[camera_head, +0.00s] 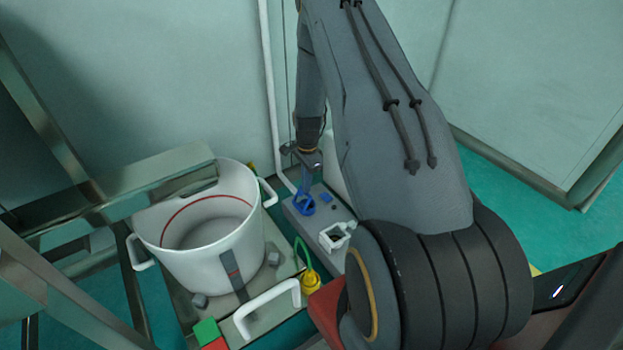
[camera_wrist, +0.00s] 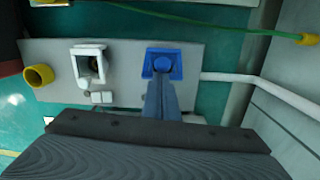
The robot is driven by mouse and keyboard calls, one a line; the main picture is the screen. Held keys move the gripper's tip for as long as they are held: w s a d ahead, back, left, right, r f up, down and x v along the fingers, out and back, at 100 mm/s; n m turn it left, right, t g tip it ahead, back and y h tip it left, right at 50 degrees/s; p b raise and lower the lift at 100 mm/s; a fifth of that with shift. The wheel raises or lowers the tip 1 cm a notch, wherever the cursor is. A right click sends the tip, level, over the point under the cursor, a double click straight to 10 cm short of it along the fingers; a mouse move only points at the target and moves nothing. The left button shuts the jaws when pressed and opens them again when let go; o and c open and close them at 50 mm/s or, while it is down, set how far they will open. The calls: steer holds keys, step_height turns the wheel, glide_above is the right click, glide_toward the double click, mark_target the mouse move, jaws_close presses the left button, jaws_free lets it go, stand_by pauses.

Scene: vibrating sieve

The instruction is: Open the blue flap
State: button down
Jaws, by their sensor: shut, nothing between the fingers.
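The blue flap (camera_wrist: 176,58) is on a grey panel (camera_wrist: 205,60) in the wrist view, with a round blue part inside its squarish frame. In the head view the blue flap (camera_head: 304,205) looks like a tilted ring on the panel. My gripper (camera_wrist: 161,82) is shut and empty, its fingers pointing at the blue piece and overlapping its lower edge. In the head view my gripper (camera_head: 306,182) comes down from above onto it. Whether the tips touch it, and how far the flap stands open, I cannot tell.
A white flap unit (camera_head: 336,236) sits beside the blue one. A white bucket (camera_head: 160,226) with handles stands left, near metal beams. A yellow plug with a green cable (camera_head: 310,280) is in front. A white pipe (camera_wrist: 240,78) runs right of the panel.

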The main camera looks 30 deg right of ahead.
steer(key=a+p, duration=0.4)
steer(key=a, duration=0.4)
steer(key=shift+s+a+f, duration=0.25)
steer(key=shift+a, duration=0.05)
steer(key=shift+s+f, duration=0.1)
stand_by(0.4)
steer(key=shift+p, duration=0.3)
step_height(320, 180, up, 10)
steer(key=p, duration=0.2)
steer(key=shift+w+d+f+p, duration=0.25)
steer(key=shift+w+p, duration=0.05)
steer(key=shift+p, duration=0.05)
